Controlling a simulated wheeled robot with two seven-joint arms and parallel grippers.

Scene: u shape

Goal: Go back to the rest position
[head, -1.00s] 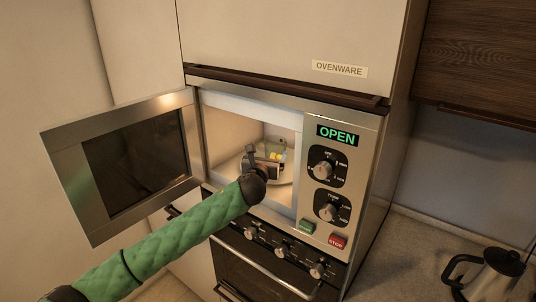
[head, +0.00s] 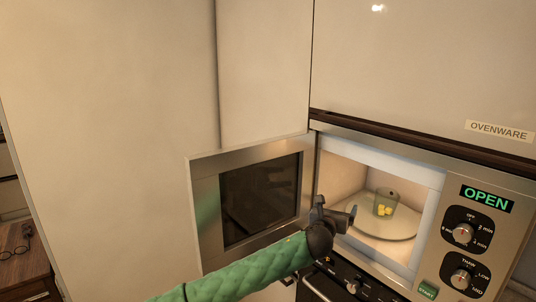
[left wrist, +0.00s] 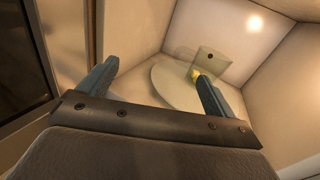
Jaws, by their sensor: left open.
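My left gripper (head: 334,216) is open and empty at the front left of the microwave opening, beside the hinge side of the open door (head: 207,215). In the left wrist view, its two fingers (left wrist: 158,85) stand apart with nothing between them. A clear container with yellow pieces (head: 384,205) stands on the round glass turntable (head: 365,222) inside the lit microwave, apart from the gripper. The container (left wrist: 212,62) also shows in the left wrist view, behind the right-hand finger. My right gripper is not in view.
The microwave display (head: 486,199) reads OPEN, above two knobs and a green START button (head: 428,290). An oven front (head: 345,285) lies below. A cabinet labelled OVENWARE (head: 498,131) is above. A wooden surface with glasses (head: 18,262) is at the far left.

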